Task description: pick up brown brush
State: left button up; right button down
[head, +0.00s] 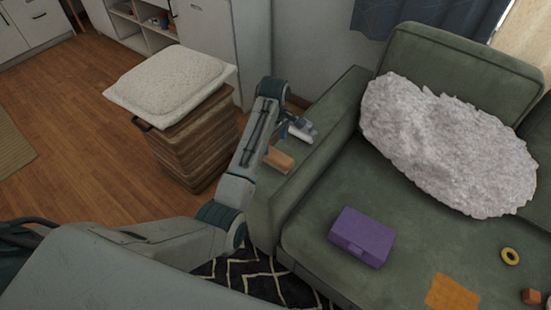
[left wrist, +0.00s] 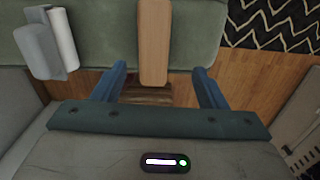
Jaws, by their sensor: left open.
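The brown brush (head: 280,158) lies on the green sofa's left armrest and shows as a plain light-brown bar; no bristles are visible. In the left wrist view the brown brush (left wrist: 154,40) points lengthwise toward my gripper, its near end jutting past the armrest edge. My left gripper (head: 284,121) is over the armrest, close to the brush. In the left wrist view its two blue fingers (left wrist: 160,72) are apart, one on each side of the brush's line, with gaps on both sides. I cannot tell the height between them. My right gripper is not in view.
A grey-and-white object (left wrist: 58,42) lies on the armrest beside the brush. A wicker hamper (head: 195,145) with a white cushion (head: 170,78) stands left of the sofa.

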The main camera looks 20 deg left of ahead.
aim_at(276, 154)
pick_arm(q)
jog(key=shift+w+d+r, duration=0.25)
jog(key=shift+w+r, duration=0.2)
jog(key=shift+w, duration=0.05)
notch_tip(276, 154, down, 10)
jog(key=shift+f+p, duration=0.25)
jog(key=shift+p, duration=0.25)
jog(key=shift+c, duration=0.3)
jog(key=c, duration=1)
